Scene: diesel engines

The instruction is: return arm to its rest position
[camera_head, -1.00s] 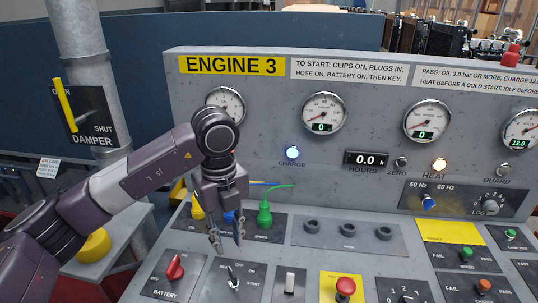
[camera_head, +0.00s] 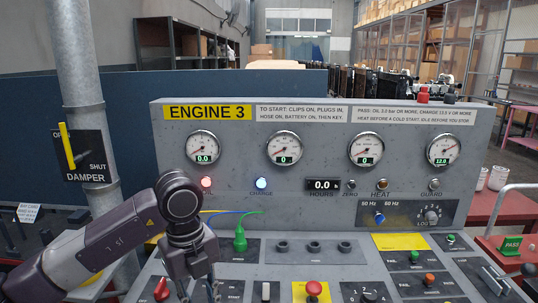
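My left arm comes in from the left, and its gripper (camera_head: 199,290) points down over the lower left of the Engine 3 panel (camera_head: 320,115). Its two fingers look spread apart with nothing between them; their tips run into the bottom edge of the view. The gripper is just right of the red battery switch (camera_head: 161,289) and over the area of the start key switch, which it hides. My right arm and gripper are not in view.
A green plug (camera_head: 240,240) stands close to the right of my wrist. A red push button (camera_head: 314,288) and switches cover the sloping console. The damper pipe (camera_head: 88,100) rises at the left, with a yellow lever (camera_head: 67,146). Space above the console is clear.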

